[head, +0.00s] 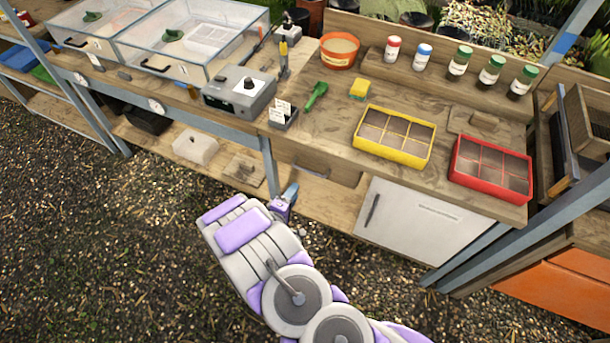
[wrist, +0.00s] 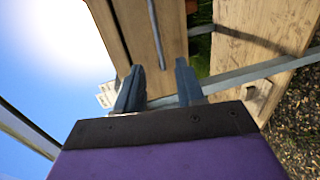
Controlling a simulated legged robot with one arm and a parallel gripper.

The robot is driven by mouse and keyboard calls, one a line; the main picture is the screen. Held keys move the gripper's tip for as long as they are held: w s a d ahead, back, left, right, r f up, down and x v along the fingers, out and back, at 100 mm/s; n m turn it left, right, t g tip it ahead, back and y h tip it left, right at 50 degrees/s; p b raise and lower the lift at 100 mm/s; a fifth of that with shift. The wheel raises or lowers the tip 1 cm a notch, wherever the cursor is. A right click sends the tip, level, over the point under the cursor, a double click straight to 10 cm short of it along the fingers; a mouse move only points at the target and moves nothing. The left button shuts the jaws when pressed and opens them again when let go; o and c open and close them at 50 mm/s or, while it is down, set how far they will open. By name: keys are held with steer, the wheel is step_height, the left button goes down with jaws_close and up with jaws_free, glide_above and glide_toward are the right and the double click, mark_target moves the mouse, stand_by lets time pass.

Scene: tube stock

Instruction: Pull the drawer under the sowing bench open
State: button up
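The wooden sowing bench (head: 330,120) runs across the head view. Under its front edge is a wooden drawer front (head: 312,160), which looks closed. In the wrist view a wooden front (wrist: 168,25), probably this drawer, carries a long grey bar handle (wrist: 156,35). My gripper (head: 290,193) is just in front of and below the drawer in the head view. In the wrist view my gripper (wrist: 158,78) has its two dark fingers apart. The bar's end lies between the fingertips in the picture; I cannot tell whether they touch it.
A white cabinet door (head: 410,222) is right of the drawer. A blue-grey bench leg (head: 269,165) stands to its left. The low shelf (head: 225,165) holds a pale block (head: 195,147). Yellow (head: 392,152) and red (head: 490,185) trays sit on top. Gravel ground (head: 120,240) in front is clear.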

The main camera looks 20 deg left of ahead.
steer(key=b+x, duration=0.2)
steer(key=x, duration=0.9)
steer(key=shift+d, duration=0.2)
steer(key=shift+a, duration=0.25)
steer(key=c, duration=0.6)
jaws_close()
steer(key=shift+d, duration=0.1)
